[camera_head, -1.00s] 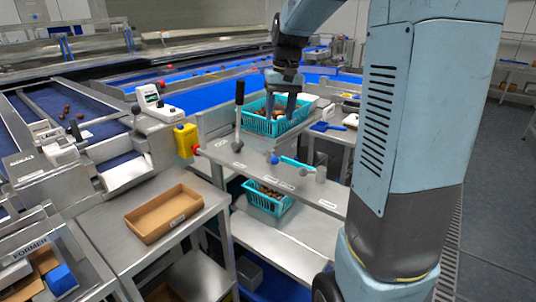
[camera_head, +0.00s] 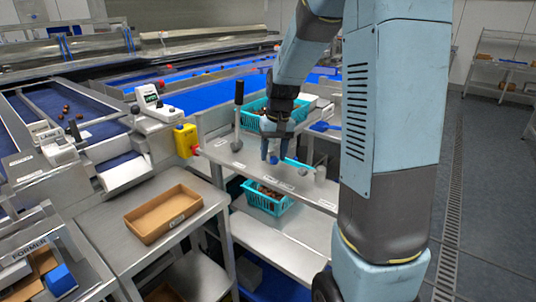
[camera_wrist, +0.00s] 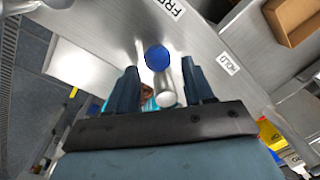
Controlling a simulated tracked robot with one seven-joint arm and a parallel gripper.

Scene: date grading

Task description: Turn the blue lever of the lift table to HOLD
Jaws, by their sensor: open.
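My gripper (camera_head: 271,154) is open and points down over the knob end. Contact with the knob cannot be told. A white label starting "FRE" (camera_wrist: 172,7) is above the knob, and another label (camera_wrist: 228,64), hard to read, is to its right.
A tall black-topped lever (camera_head: 238,115) stands left of my gripper. A yellow box (camera_head: 186,140) is at the table's left corner. A teal crate (camera_head: 249,120) stands behind, another (camera_head: 249,196) on the shelf below. A cardboard tray (camera_head: 151,237) sits on the left bench.

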